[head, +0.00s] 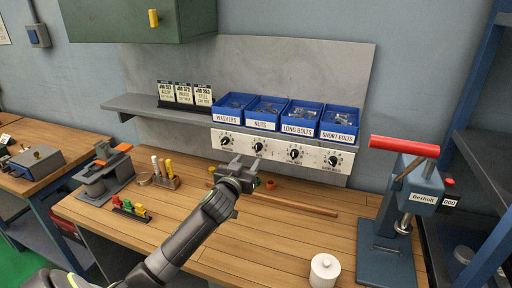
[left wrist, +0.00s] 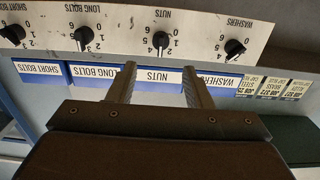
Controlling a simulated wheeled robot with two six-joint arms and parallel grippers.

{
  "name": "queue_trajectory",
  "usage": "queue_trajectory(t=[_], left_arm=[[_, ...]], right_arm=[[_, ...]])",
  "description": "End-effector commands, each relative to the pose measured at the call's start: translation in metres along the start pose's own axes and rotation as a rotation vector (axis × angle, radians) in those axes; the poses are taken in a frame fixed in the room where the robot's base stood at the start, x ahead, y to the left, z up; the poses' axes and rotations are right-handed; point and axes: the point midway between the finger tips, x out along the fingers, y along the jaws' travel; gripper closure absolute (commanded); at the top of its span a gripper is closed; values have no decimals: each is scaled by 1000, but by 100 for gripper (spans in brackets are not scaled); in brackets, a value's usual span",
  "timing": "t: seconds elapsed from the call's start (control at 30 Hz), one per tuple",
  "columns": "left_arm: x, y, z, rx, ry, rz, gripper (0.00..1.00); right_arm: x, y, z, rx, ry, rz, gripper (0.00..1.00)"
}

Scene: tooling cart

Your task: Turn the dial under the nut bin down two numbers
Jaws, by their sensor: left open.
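The nut bin (head: 264,113) is a blue bin labelled NUTS, second from the left on the shelf. Below it on the white panel (head: 277,155) is its black dial (head: 258,147); in the upside-down left wrist view this dial (left wrist: 160,40) shows beyond the fingertips, with numbers around it. I cannot read its setting surely. My left gripper (head: 238,169) is in front of the panel, just below and left of the dial. In the left wrist view its two fingers (left wrist: 160,70) are apart with nothing between them, and the dial sits roughly in line with the gap. My right gripper is out of view.
Dials for washers (head: 226,141), long bolts (head: 294,154) and short bolts (head: 334,160) sit beside it. A wooden rod (head: 300,207) lies on the bench below. A press with a red handle (head: 404,147) stands at right, a white jar (head: 324,270) in front.

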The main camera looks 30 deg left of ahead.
Motion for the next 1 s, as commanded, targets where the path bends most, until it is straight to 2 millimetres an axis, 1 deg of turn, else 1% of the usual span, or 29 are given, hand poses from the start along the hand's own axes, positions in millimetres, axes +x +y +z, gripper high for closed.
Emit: queue_trajectory(t=[0.03, 0.2, 0.5, 0.7, 1.0], left_arm=[[8, 0, -2, -1, -1, -1, 54], [33, 0, -2, -1, -1, -1, 54], [70, 0, -1, 0, 0, -1, 54], [83, 0, 0, 0, -1, -1, 54], [86, 0, 0, 0, 0, 0, 54]], right_arm=[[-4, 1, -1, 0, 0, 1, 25], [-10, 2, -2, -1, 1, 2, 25], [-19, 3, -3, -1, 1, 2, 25], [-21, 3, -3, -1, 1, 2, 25], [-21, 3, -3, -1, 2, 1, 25]])
